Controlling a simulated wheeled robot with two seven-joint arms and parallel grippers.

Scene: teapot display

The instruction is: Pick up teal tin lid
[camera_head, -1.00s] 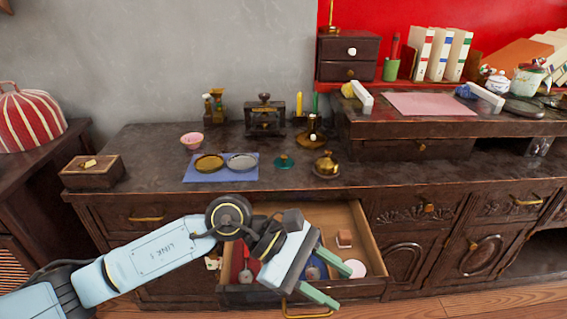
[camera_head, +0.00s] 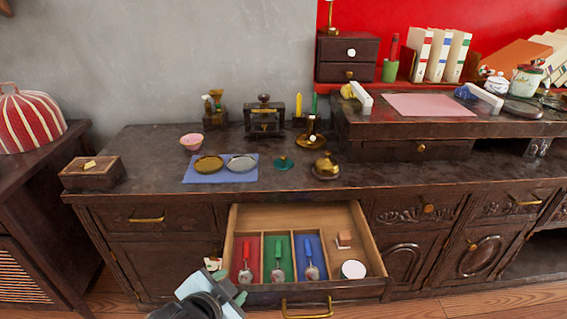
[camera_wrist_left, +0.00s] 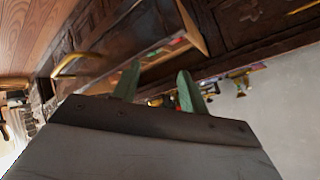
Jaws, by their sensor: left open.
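The teal tin lid (camera_head: 284,163) is a small round lid with a knob on top. It lies on the dark wooden counter (camera_head: 330,194), right of the blue mat (camera_head: 204,177) and left of a brass dome-shaped piece (camera_head: 326,166). My left gripper (camera_head: 234,290) is low at the front of the cabinet, by the left front corner of the open drawer, well below and apart from the lid. In the left wrist view its two green fingers (camera_wrist_left: 157,88) stand apart with nothing between them. I cannot make out the lid in that view. My right gripper is not in view.
The open drawer (camera_head: 260,294) juts out below the counter, holding scoops in red, green and blue compartments and a white round item (camera_head: 353,269). Two round metal dishes lie on the mat. A black-framed stand (camera_head: 264,118) and a brass candlestick (camera_head: 311,134) stand behind the lid.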

